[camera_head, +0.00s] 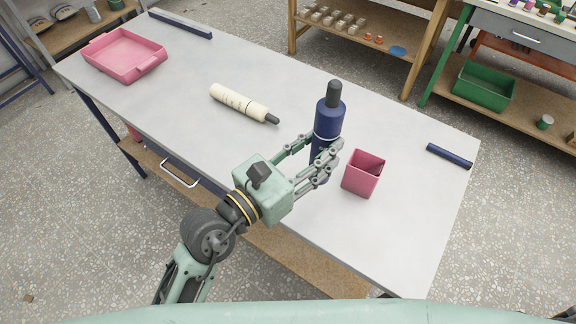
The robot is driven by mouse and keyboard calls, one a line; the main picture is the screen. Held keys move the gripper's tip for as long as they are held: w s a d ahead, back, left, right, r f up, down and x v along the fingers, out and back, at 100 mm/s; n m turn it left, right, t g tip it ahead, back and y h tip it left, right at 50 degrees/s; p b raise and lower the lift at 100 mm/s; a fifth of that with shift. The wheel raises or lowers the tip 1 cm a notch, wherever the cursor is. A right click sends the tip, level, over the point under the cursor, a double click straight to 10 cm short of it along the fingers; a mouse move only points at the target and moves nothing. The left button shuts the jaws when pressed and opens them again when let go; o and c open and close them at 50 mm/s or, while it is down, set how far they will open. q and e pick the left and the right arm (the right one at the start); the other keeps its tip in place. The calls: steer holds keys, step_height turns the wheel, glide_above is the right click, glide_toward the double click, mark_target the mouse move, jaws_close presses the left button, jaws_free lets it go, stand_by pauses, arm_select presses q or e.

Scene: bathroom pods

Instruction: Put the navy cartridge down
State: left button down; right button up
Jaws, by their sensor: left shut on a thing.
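The navy cartridge (327,120) stands upright near the front right of the grey table, with a dark grey cap and a pale ring around its body. My left gripper (322,158) is shut on its lower part, with the fingers on both sides. The fingers hide part of the cartridge's lower end, and I cannot tell whether its base touches the table. My right gripper is not in view.
A pink square cup (363,173) stands close to the right of the cartridge. A cream cartridge (240,102) lies at mid-table. A pink tray (124,55) is at the far left. Navy bars lie at the back left (180,24) and right (449,156). Free tabletop (395,115) lies behind the cup.

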arm_select(q)
steer(key=shift+w+a+t, duration=0.15)
steer(key=shift+a+t, duration=0.1)
steer(key=shift+t, duration=0.05)
steer(key=w+a+f+b, duration=0.5)
steer(key=w+a+f, duration=0.2)
steer(key=w+f, duration=0.2)
steer(key=shift+w+f+b, duration=0.15)
steer(key=shift+f+b, duration=0.2)
steer(key=shift+f, duration=0.55)
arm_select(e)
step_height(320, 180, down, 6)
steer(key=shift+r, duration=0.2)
arm_select(q)
steer(key=shift+f, duration=0.15)
steer(key=c, duration=1.2)
jaws_free()
steer(key=shift+o, duration=0.2)
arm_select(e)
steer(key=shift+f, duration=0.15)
